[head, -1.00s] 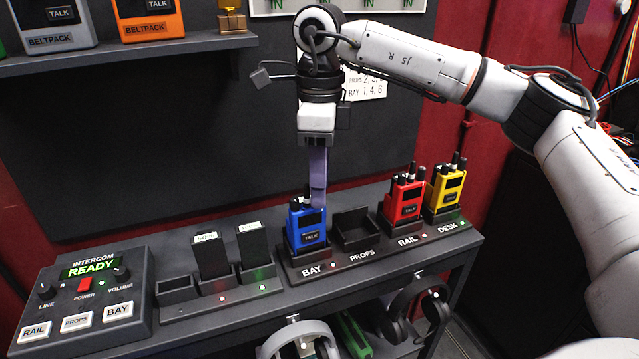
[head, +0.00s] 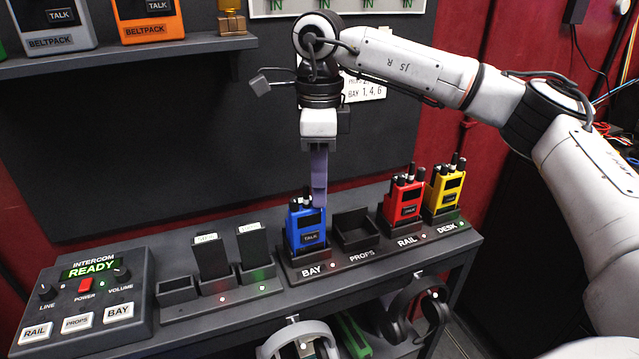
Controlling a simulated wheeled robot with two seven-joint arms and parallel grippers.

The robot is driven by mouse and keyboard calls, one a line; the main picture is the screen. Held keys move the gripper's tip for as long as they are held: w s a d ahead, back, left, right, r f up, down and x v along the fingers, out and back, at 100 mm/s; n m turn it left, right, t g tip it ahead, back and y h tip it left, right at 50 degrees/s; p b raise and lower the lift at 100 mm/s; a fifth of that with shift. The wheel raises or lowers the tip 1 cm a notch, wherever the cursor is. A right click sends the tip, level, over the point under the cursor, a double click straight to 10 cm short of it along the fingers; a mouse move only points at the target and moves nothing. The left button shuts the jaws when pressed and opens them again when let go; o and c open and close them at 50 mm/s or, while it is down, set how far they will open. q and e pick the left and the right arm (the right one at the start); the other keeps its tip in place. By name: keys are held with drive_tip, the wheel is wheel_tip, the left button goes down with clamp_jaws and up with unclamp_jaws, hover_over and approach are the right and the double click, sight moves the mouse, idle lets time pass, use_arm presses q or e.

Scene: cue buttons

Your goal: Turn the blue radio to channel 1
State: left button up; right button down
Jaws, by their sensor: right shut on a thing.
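My right gripper (head: 317,196) points straight down from above at the radio's top right. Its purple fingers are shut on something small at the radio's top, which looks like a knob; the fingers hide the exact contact. The channel setting cannot be read. My left gripper is not in view.
The PROPS slot (head: 354,230) right of the blue radio is empty. A red radio (head: 403,203) and a yellow radio (head: 443,192) stand further right. The intercom box (head: 84,298) and battery charger (head: 220,290) are left. A shelf (head: 130,54) hangs upper left.

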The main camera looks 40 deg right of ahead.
drive_tip(key=n+p, duration=0.1)
drive_tip(key=n, duration=0.2)
drive_tip(key=shift+a+n, duration=0.1)
drive_tip(key=shift+n, duration=0.3)
drive_tip(key=shift+n+p, duration=0.3)
drive_tip(key=shift+n, duration=1.2)
drive_tip(key=c, duration=1.8)
unclamp_jaws()
drive_tip(key=shift+o, duration=0.2)
wheel_tip(320, 180, up, 10)
drive_tip(key=p, duration=0.1)
drive_tip(key=shift+r, duration=0.15)
